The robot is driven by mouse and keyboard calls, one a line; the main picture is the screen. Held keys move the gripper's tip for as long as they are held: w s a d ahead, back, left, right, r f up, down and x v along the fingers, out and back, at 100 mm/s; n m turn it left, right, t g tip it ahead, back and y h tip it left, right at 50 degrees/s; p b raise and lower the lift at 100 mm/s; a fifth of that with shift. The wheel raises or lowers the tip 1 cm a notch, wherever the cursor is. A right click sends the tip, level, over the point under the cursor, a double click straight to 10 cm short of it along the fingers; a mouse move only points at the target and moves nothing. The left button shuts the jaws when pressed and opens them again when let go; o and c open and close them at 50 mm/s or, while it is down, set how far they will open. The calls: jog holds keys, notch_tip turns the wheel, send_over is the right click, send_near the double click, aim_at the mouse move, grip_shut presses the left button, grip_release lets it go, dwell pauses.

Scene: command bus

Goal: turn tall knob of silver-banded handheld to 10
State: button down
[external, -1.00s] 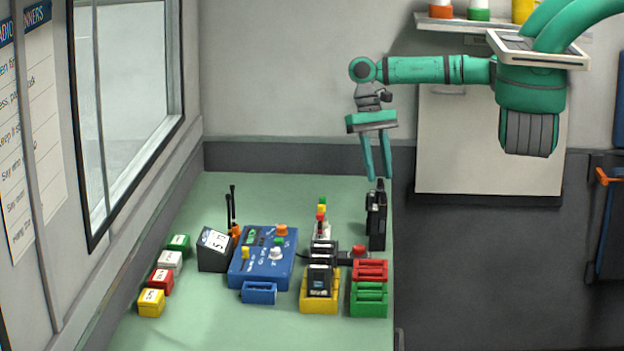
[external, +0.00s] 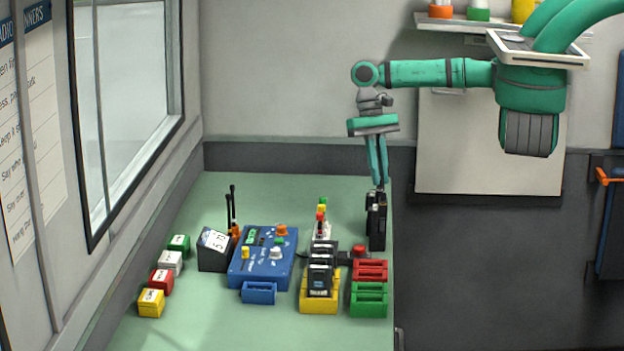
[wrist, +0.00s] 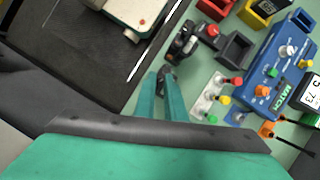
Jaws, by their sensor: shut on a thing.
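A black handheld (external: 376,222) stands upright near the right edge of the green table; in the wrist view it shows (wrist: 184,40) just beyond my fingertips. A silver band cannot be made out clearly. My gripper (external: 380,184) points straight down over the handheld's top. Its two teal fingers are close together, shut on a small dark knob; in the wrist view the fingertips (wrist: 163,82) meet at this knob. The fingers hide most of the knob, and its number marks are too small to read.
A blue panel (external: 250,270) with several knobs stands to the left. A yellow holder (external: 319,305) with a dark device, red holders (external: 371,270) and green holders (external: 369,300) are in front. A red button (external: 359,250) sits close to the handheld.

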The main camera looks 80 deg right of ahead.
jog(key=m, duration=0.1)
jog(key=m+t, duration=0.1)
jog(key=m, duration=0.1)
jog(key=m+t, duration=0.1)
jog(key=m, duration=0.1)
jog(key=shift+s, duration=0.25)
jog(key=m+t, duration=0.1)
jog(key=m, duration=0.3)
jog(key=shift+s+m+t, duration=0.1)
jog(key=shift+m+t, duration=0.2)
jog(key=shift+t, duration=0.1)
jog(key=c, duration=1.8)
grip_release()
jog(key=v, duration=1)
jog(key=shift+s+r, duration=0.15)
jog(key=shift+r, duration=0.25)
